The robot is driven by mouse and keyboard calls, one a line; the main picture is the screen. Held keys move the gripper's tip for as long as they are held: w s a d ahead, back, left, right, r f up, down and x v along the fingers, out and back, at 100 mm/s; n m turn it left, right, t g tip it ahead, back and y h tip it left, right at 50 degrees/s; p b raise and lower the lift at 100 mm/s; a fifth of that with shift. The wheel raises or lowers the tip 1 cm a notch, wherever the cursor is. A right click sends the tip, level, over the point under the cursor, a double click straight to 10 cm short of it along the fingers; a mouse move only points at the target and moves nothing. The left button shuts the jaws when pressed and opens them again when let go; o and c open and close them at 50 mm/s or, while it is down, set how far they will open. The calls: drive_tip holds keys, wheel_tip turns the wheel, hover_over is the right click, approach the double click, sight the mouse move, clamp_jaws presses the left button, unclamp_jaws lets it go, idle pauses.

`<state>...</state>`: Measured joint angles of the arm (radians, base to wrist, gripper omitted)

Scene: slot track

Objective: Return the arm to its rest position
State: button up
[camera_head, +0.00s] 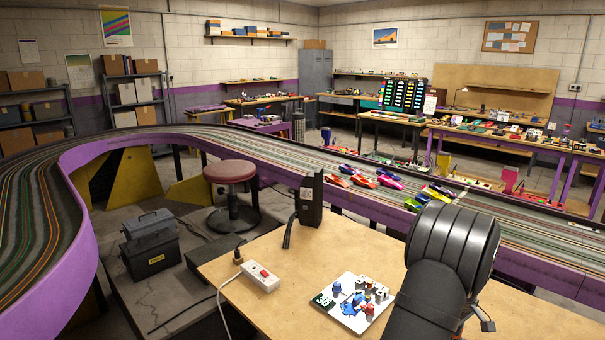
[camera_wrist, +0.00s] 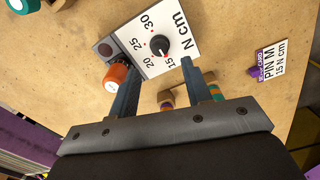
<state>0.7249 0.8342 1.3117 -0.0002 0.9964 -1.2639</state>
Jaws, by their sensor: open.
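My gripper (camera_wrist: 160,68) shows in the wrist view with its two dark fingers apart and nothing held between them. It hangs above the wooden bench top (camera_wrist: 238,35). Beyond the fingertips is a white torque dial (camera_wrist: 150,38) marked in N cm, its black knob pointing near 15. An orange-capped cylinder (camera_wrist: 116,77) is close beside the left finger; I cannot tell whether they touch. In the head view my dark arm fills the lower right over the bench (camera_head: 315,250), and the gripper cannot be made out there.
A card (camera_wrist: 272,62) reads PIN M 15 N cm. A wooden piece with coloured bands (camera_wrist: 172,98) is partly behind the gripper. A white board with small parts (camera_head: 345,318) and a power strip (camera_head: 262,277) lie on the bench. The purple-sided track (camera_head: 285,178) with several cars runs behind.

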wheel_tip(320, 180, down, 7)
drive_tip(key=shift+r, duration=0.2)
drive_tip(key=shift+r, duration=0.15)
wheel_tip(320, 180, up, 17)
wheel_tip(320, 180, down, 18)
drive_tip(key=shift+r, duration=0.1)
drive_tip(key=shift+r+m, duration=0.25)
drive_tip(key=shift+m, duration=0.55)
drive_tip(key=m, duration=1.1)
drive_tip(key=shift+m, duration=2.6)
